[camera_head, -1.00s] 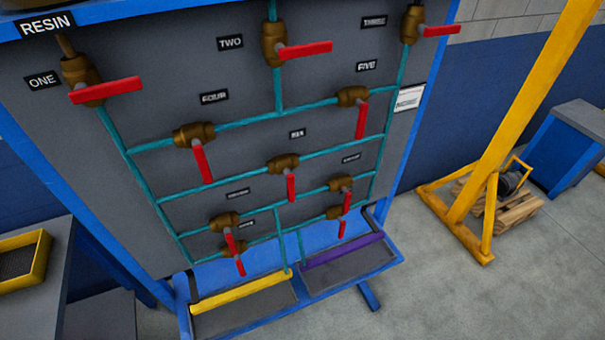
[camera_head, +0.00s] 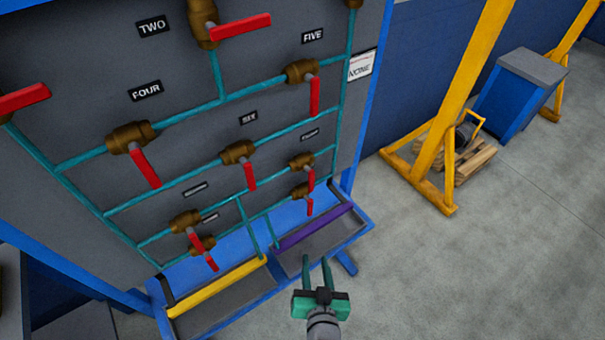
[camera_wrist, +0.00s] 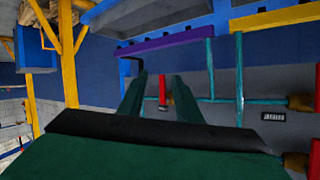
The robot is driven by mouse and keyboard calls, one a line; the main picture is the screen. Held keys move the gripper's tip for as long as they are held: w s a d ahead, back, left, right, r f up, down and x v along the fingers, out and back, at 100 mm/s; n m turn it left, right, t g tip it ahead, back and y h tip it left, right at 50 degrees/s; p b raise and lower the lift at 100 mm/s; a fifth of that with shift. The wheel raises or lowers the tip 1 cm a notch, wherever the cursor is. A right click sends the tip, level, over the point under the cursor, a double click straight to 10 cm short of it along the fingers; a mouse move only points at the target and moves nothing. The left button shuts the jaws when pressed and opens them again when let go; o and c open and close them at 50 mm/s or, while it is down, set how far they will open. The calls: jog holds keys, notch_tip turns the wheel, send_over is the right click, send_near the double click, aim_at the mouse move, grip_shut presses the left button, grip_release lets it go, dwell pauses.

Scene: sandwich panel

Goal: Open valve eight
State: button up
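The panel carries brass valves with red handles on teal pipes. In the head view the labels by the four lower valves are too small to read, so I cannot tell which is eight. Two are at lower right, an upper one (camera_head: 302,162) and a lower one (camera_head: 300,191). Two are at lower left, an upper one (camera_head: 185,222) and a lower one (camera_head: 202,245). Their handles hang down. My gripper (camera_head: 316,260) is open and empty, in front of the panel's lower right. In the wrist view a red handle (camera_wrist: 163,90) shows beyond and between the fingers, apart from them.
A blue-framed tray with a yellow bar (camera_head: 218,287) and a purple bar (camera_head: 315,228) juts from the panel's foot. Valve six (camera_head: 238,152) is left of the lower right valves. A yellow gantry leg (camera_head: 468,90) and a pallet (camera_head: 460,160) stand right. Floor between is clear.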

jog(key=w+r+n+y, duration=0.1)
jog(key=w+r, duration=0.2)
jog(key=w, duration=0.2)
jog(key=n+g+y, duration=0.2)
jog(key=n+y, duration=0.4)
jog(key=n, duration=0.1)
send_near(312, 181)
jog(key=x, duration=0.4)
jog(key=shift+w+a+n+g, duration=0.15)
jog(key=shift+w+n+g, duration=0.15)
jog(key=shift+w, duration=0.05)
jog(key=x, duration=0.9)
jog(key=shift+w+a+f, duration=0.1)
jog(key=shift+w+f, duration=0.1)
jog(key=shift+w, duration=0.1)
grip_shut()
